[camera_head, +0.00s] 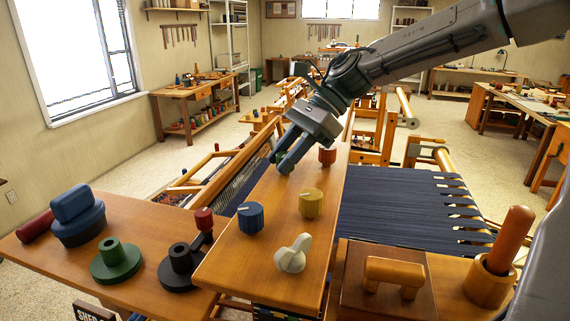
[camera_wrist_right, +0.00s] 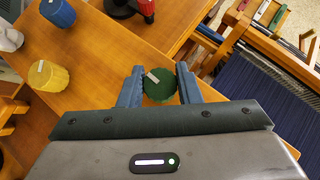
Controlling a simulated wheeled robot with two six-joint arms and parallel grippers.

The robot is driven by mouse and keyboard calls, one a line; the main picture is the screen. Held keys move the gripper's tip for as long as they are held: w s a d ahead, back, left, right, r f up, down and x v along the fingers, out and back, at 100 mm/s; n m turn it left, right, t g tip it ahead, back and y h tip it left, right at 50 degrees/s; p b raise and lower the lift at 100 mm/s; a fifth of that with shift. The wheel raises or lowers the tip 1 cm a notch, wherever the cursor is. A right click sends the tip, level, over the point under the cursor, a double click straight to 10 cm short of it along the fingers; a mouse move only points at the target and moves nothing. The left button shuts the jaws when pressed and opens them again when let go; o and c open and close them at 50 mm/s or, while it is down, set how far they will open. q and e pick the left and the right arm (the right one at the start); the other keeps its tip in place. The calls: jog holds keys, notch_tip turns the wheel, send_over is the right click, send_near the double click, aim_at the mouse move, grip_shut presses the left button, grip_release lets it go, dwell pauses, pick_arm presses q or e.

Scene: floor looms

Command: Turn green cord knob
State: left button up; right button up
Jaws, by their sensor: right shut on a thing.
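The green cord knob (camera_wrist_right: 158,87) is round, with a white pointer mark on its top, and stands on the wooden board (camera_head: 230,270). In the head view only a sliver of it (camera_head: 277,156) shows, as my right gripper (camera_head: 286,163) hides the rest. My right gripper comes down on it from above. In the right wrist view the blue fingers (camera_wrist_right: 159,88) are on either side of the knob, shut on it. My left gripper is not in view.
Near the gripper on the same board stand a red knob (camera_head: 327,157), yellow knob (camera_head: 311,204), blue knob (camera_head: 250,218) and cream wing knob (camera_head: 292,256). A red-handled black crank (camera_head: 180,265) is to the left. Dark blue cloth (camera_head: 400,215) lies to the right.

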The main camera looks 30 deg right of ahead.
jog(key=shift+n+g+b, duration=0.3)
jog(key=shift+n+g, duration=0.1)
jog(key=o, duration=1)
jog(key=shift+d, duration=0.15)
jog(key=shift+d+r+b, duration=0.25)
jog(key=shift+r+b, duration=0.1)
jog(key=shift+b+v, duration=1.55)
jog(key=shift+v, duration=3.35)
jog(key=shift+d, duration=0.1)
